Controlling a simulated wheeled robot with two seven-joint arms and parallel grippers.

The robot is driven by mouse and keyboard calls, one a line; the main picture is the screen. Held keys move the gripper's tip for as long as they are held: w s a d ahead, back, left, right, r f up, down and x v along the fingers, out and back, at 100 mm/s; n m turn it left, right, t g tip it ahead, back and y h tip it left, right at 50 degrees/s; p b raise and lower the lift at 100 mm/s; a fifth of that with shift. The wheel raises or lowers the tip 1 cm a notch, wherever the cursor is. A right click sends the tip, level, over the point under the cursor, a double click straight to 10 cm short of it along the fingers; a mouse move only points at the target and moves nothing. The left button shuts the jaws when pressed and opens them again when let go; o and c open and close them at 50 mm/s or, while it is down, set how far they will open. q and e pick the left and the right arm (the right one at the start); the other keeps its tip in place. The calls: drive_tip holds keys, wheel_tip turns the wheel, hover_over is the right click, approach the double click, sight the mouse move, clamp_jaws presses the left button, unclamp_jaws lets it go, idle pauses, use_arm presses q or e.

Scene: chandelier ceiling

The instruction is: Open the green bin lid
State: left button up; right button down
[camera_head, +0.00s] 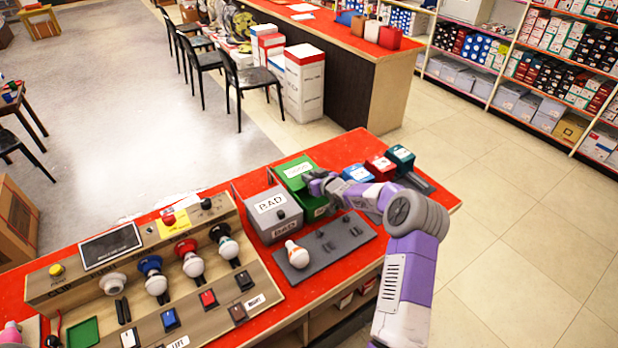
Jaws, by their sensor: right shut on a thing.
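The green bin (318,206) stands on the red-topped table beside the grey bin. My left gripper is not in view.
The grey bin (268,212), labelled BAD, stands just left. A dark grey tray (342,240) with a bulb (297,254) lies in front. Blue (357,173), red (380,167) and dark green (401,157) boxes stand right. A bulb test panel (150,275) fills the left.

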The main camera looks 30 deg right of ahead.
drive_tip(key=shift+s, duration=0.25)
drive_tip(key=c, duration=1)
unclamp_jaws()
drive_tip(key=shift+w, duration=0.1)
drive_tip(key=shift+o, duration=0.2)
drive_tip(key=v, duration=0.7)
drive_tip(key=shift+s+p, duration=0.3)
drive_tip(key=shift+s, duration=0.05)
drive_tip(key=shift+r, duration=0.2)
